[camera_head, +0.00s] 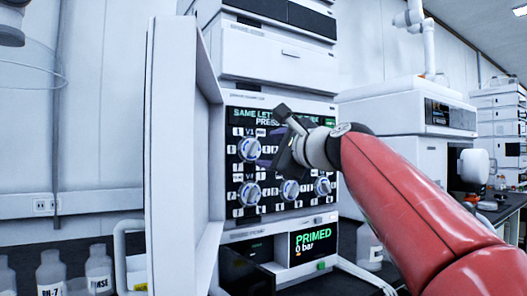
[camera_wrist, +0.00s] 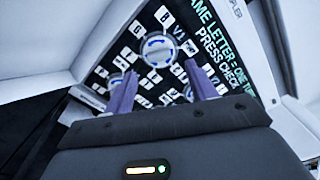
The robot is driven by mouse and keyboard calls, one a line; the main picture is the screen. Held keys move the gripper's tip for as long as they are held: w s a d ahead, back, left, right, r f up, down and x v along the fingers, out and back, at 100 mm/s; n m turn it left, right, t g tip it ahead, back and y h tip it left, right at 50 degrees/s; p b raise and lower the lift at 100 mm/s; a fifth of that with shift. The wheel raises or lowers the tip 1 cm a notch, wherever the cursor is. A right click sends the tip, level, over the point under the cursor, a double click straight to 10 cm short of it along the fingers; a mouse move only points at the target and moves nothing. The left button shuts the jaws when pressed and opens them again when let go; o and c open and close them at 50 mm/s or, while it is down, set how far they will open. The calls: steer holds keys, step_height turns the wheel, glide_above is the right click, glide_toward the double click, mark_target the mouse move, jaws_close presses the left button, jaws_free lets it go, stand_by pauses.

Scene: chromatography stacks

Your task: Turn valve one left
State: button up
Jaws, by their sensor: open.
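Valve one, labelled V1, is a round white-and-blue knob (camera_head: 249,149) at the upper left of the black valve panel (camera_head: 236,112). In the wrist view the V1 knob (camera_wrist: 158,50) shows ahead, beyond and between the two purple fingers. My gripper (camera_head: 264,160) is in front of the panel, just right of and slightly below the V1 knob. In the wrist view my gripper (camera_wrist: 161,80) is open, with nothing between its fingers. I cannot tell how far the fingertips are from the knob. My gripper hides part of the upper panel.
More knobs sit in the lower row, including a left one (camera_head: 249,193), a middle one (camera_head: 289,190) and a right one (camera_head: 322,187). An open white door (camera_head: 180,150) stands left of the panel. A display (camera_head: 315,243) below reads PRIMED, 0 bar. Bottles (camera_head: 98,270) stand at lower left.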

mark_target(255, 151)
steer(key=p+x, duration=0.1)
steer(key=x, duration=0.5)
steer(key=shift+a, duration=0.1)
steer(key=shift+c, duration=0.3)
steer(key=shift+f, duration=0.1)
steer(key=c, duration=0.6)
steer(key=shift+n, duration=0.4)
steer(key=n, duration=0.5)
steer(key=n+b, duration=0.1)
steer(key=n, duration=0.5)
steer(key=shift+f, duration=0.1)
